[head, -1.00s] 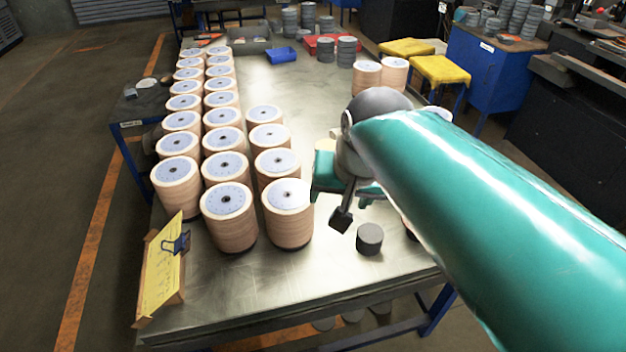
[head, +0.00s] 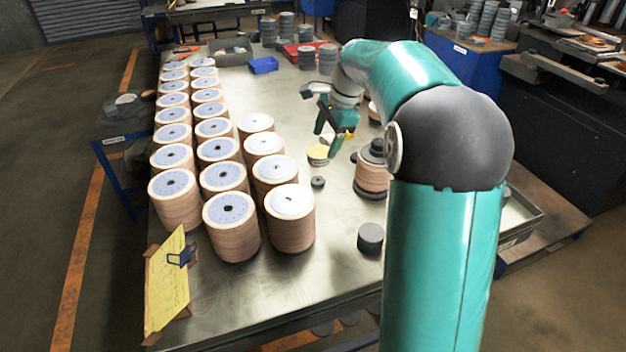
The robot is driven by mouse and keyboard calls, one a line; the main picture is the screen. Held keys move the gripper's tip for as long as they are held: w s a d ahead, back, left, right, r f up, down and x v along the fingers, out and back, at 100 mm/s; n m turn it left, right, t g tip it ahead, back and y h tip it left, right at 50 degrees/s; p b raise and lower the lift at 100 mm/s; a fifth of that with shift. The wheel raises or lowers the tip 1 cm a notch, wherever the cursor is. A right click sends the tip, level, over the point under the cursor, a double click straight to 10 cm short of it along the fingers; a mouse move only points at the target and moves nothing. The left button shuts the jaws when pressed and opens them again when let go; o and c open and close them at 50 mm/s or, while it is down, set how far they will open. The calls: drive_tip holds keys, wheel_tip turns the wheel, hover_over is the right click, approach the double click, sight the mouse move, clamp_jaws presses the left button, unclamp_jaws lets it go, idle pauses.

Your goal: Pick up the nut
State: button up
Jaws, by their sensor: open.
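A small dark round piece with a hole in its top, which looks like the nut (head: 318,182), lies on the bare metal table right of the disc stacks. My gripper (head: 328,138) is open and empty, its teal fingers pointing down, above and beyond this piece and apart from it. A short yellow-topped round thing (head: 318,155) sits just below the fingers in the picture; whether they touch it I cannot tell. A dark knob-like piece (head: 376,147) tops a stack of discs (head: 371,178) beside my arm, which partly hides it.
Tall stacks of flap discs (head: 231,229) fill the table's left side. A dark cylinder (head: 370,239) stands near the front. A yellow note on a clip stand (head: 168,283) is at the front left corner. A blue bin (head: 264,65) sits at the back.

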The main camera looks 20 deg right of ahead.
sight(320, 180)
drive_tip(key=w+d+f+m+y, duration=0.1)
drive_tip(key=w+d+f+m, duration=0.4)
drive_tip(key=w+d+f, duration=0.25)
drive_tip(key=x, duration=0.9)
drive_tip(key=s+a+x, duration=0.1)
drive_tip(key=x, duration=0.4)
drive_tip(key=shift+s, duration=0.1)
drive_tip(key=shift+y, duration=0.3)
drive_tip(key=c, duration=1.1)
drive_tip(key=shift+r, duration=0.1)
